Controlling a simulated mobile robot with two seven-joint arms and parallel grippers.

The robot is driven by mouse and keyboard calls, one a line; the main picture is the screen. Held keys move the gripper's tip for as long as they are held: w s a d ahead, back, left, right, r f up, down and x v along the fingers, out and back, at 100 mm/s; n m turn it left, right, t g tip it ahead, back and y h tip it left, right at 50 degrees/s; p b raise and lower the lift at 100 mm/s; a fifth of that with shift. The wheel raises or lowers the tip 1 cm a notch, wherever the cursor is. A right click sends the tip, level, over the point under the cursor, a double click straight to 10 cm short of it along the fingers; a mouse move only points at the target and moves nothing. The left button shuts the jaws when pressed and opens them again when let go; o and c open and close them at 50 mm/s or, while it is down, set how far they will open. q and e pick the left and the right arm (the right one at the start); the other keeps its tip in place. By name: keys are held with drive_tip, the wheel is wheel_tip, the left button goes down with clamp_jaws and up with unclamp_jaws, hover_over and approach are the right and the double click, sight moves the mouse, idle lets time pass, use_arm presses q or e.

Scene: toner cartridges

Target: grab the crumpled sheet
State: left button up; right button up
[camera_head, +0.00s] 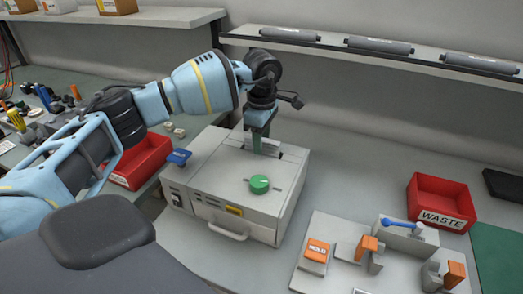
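No crumpled sheet can be made out in the head view. My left gripper (257,146) points down at the back part of the top of a light grey box-shaped machine (225,205), by an opening there. Its fingertips are small and partly hidden, so I cannot tell whether they are open or hold anything. The machine has a green knob (260,184) on top, a blue-topped lever at its left and a handle at the front. My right gripper is out of view.
A red WASTE bin (425,190) stands at the right. A grey fixture with an orange HOLD block (316,250) and clamps is at the front right. Another red bin (138,162) is left of the machine. A shelf at the back carries dark cylinders (380,45).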

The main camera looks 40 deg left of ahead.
use_arm(q)
clamp_jaws()
drive_tip(key=shift+r, duration=0.15)
wheel_tip(320, 180, up, 10)
drive_tip(key=shift+f, duration=0.15)
idle(0.5)
